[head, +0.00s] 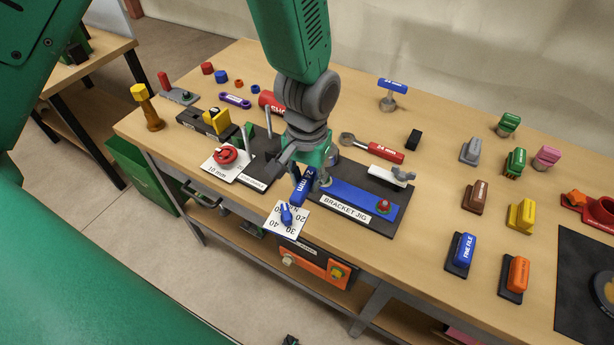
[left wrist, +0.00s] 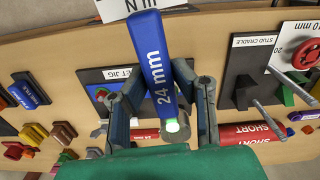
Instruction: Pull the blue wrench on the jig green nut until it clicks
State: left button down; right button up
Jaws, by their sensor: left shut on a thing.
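The blue wrench marked 24 mm (head: 302,189) reaches from under my left gripper (head: 308,160) toward the table's front edge. In the left wrist view its blue handle (left wrist: 152,58) stands between the two fingers of my left gripper (left wrist: 155,95), which is shut on it. A bright green spot shows at the handle's near end; I cannot tell whether it is a light or the nut. The wrench's jaw and the green nut are hidden by the gripper. The bracket jig (head: 393,220) is a dark board with a blue bracket (head: 350,198) and a red knob. My right gripper is out of view.
The stud cradle (head: 262,168) and a red handwheel (head: 226,155) stand to the left. A red-handled wrench (head: 386,152) lies behind the jig. Several coloured blocks stand to the right.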

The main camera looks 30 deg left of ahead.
pick_arm(q)
jog(key=shift+f, duration=0.1)
jog(key=shift+w+f+b, duration=0.15)
jog(key=shift+f+b, duration=0.15)
jog(key=shift+f, duration=0.2)
jog(key=shift+f+b, duration=1.05)
jog(key=shift+f, duration=0.9)
jog(key=shift+r, duration=0.1)
jog(key=shift+p, duration=0.3)
jog(key=shift+p, duration=0.35)
